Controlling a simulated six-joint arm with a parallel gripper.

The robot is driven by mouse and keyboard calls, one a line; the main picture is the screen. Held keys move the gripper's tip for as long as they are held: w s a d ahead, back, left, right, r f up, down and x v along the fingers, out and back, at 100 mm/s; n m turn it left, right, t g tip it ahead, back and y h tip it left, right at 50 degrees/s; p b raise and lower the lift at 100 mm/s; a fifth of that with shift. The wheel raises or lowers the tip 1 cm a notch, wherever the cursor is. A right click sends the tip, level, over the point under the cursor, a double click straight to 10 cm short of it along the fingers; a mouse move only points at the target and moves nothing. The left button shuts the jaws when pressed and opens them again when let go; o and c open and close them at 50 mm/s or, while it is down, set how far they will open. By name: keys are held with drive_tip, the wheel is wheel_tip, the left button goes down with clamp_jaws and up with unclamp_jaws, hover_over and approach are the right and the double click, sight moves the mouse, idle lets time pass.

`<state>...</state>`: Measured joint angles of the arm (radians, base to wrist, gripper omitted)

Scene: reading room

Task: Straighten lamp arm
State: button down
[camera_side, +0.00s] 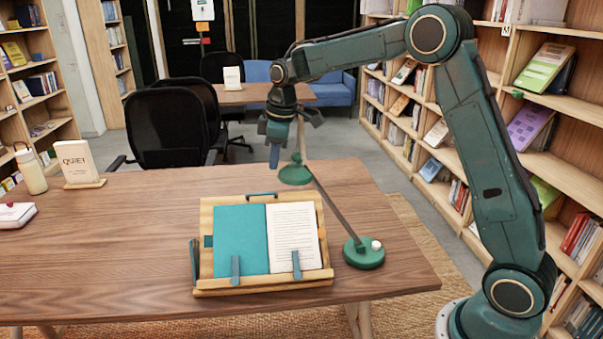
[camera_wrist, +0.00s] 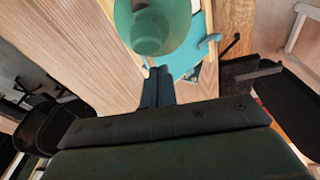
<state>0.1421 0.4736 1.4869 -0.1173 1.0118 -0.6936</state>
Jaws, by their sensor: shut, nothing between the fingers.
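The desk lamp has a green round base (camera_side: 364,254) with a pale knob, right of the book stand. Its thin grey arm (camera_side: 333,210) leans up and left from the base. The green shade (camera_side: 295,174) hangs at the left, above the desk's far edge; it also shows in the wrist view (camera_wrist: 152,32). The top of the lamp arm is partly hidden by my wrist. My gripper (camera_side: 274,162) points down just left of the shade. Its fingers (camera_wrist: 158,86) are shut and empty, close to the shade; I cannot tell whether they touch it.
A wooden book stand (camera_side: 262,288) holds an open teal book (camera_side: 241,240) at the middle front. The desk (camera_side: 120,245) between is clear. A black chair (camera_side: 168,128) is behind the desk.

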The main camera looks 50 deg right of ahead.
drive_tip(key=shift+s+d+r, duration=0.45)
drive_tip(key=shift+s+r, duration=0.05)
drive_tip(key=shift+s, duration=0.1)
drive_tip(key=shift+s+d+r, duration=0.4)
drive_tip(key=shift+s+r, duration=0.05)
drive_tip(key=shift+s, duration=0.15)
drive_tip(key=shift+d, duration=0.1)
drive_tip(key=shift+s+d+r, duration=0.35)
drive_tip(key=shift+s, duration=0.1)
drive_tip(key=s+d+r+t+y, duration=0.1)
drive_tip(key=s+d+r, duration=0.1)
drive_tip(key=s+d, duration=0.5)
drive_tip(key=s+d+r+t+y, duration=0.1)
drive_tip(key=s+d+r, duration=0.2)
drive_tip(key=s+d, duration=0.4)
drive_tip(key=shift+r, duration=0.15)
